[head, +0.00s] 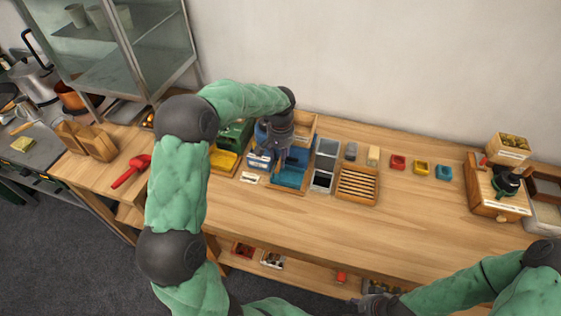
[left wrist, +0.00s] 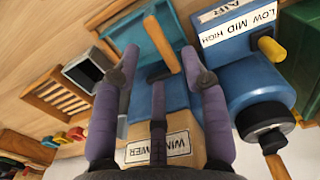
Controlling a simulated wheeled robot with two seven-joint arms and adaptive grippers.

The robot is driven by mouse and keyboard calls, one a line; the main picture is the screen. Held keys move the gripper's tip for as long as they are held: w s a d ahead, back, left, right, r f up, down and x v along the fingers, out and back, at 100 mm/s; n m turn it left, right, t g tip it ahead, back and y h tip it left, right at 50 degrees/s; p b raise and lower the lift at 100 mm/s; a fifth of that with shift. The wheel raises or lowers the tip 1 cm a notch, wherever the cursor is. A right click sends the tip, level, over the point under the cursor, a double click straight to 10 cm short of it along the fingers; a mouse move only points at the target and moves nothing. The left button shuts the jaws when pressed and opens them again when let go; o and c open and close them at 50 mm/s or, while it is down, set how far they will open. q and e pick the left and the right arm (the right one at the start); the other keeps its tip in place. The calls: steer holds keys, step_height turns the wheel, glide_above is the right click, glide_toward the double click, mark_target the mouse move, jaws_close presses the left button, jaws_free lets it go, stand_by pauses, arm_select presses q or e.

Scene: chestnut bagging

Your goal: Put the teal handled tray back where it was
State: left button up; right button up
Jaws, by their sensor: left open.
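The teal handled tray (left wrist: 150,24) has a wooden handle bar (left wrist: 165,45) and lies at the foot of the blue winnower (left wrist: 240,62). In the head view the tray (head: 289,179) is partly hidden by my left gripper (head: 281,158). In the left wrist view my left gripper (left wrist: 160,64) is open and empty, its fingers spread on either side of the handle's near end; I cannot tell whether they touch it. My right gripper (head: 374,303) is low at the front edge of the table, its fingers too small to read.
A slatted wooden tray (head: 358,185) and a dark divided tray (head: 324,165) stand to the right. Red, yellow and blue small boxes (head: 421,167) lie farther right. The front right tabletop is clear.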

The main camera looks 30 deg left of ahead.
arm_select(q)
step_height(320, 180, up, 7)
steer(key=p, duration=0.1)
steer(key=shift+f, duration=0.1)
stand_by(0.3)
